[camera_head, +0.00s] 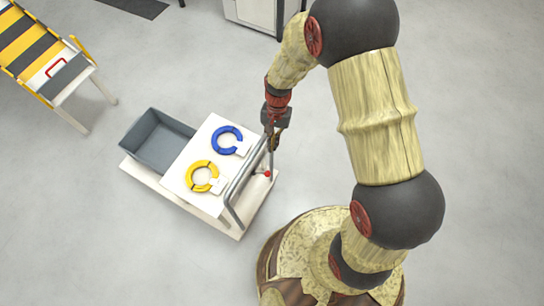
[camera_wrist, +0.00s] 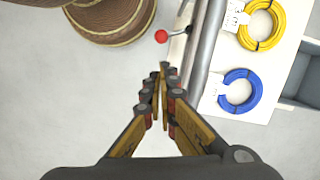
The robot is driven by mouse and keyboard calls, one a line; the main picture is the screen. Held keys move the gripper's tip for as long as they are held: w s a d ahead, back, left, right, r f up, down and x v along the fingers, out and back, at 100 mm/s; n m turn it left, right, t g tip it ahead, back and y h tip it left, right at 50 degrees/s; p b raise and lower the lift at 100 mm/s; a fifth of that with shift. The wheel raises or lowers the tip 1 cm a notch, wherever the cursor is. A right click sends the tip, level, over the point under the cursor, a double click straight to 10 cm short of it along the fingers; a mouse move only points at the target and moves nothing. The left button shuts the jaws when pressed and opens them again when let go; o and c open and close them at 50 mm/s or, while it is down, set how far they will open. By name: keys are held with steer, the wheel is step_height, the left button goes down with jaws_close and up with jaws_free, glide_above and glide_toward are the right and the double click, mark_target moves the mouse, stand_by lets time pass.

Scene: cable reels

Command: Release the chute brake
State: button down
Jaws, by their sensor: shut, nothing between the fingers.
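My gripper (camera_head: 274,145) is shut and empty, pointing down beside the cart's grey handle bar. In the wrist view its closed fingertips (camera_wrist: 163,70) are near a short lever with a red ball knob (camera_wrist: 161,36), apart from it in the picture. The red knob (camera_head: 267,174) shows at the handle end of the white cart in the head view. At the far left stands a sloped chute (camera_head: 28,45) with yellow and dark stripes. A red U-shaped handle (camera_head: 55,66) is on its lower white part. Which of the two is the chute brake is not marked.
The white cart (camera_head: 188,178) carries a blue cable ring (camera_head: 226,131), a yellow cable ring (camera_head: 192,180) and a grey bin (camera_head: 158,142). Its handle bar (camera_wrist: 201,45) runs close beside my fingers. A white cabinet (camera_head: 250,12) stands at the back. Open floor lies between cart and chute.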

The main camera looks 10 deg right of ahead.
mark_target(268, 174)
steer(key=d+b+x, duration=0.1)
steer(key=b+x, duration=0.2)
steer(key=x, duration=0.7)
steer(key=shift+a+b, duration=0.3)
steer(key=shift+a, duration=0.2)
steer(key=shift+s+d+m+p, duration=0.2)
steer(key=shift+s+m+p, duration=0.5)
steer(key=shift+m, duration=0.3)
steer(key=s+m, duration=0.1)
steer(key=m, duration=0.1)
steer(key=s+m+t+y+p, duration=0.1)
steer(key=s+m, duration=0.1)
steer(key=m, duration=0.1)
steer(key=shift+s+a, duration=0.1)
steer(key=shift+s, duration=0.15)
steer(key=shift+w+a+p, duration=0.25)
steer(key=shift+w+p, duration=0.1)
steer(key=shift+w, duration=0.4)
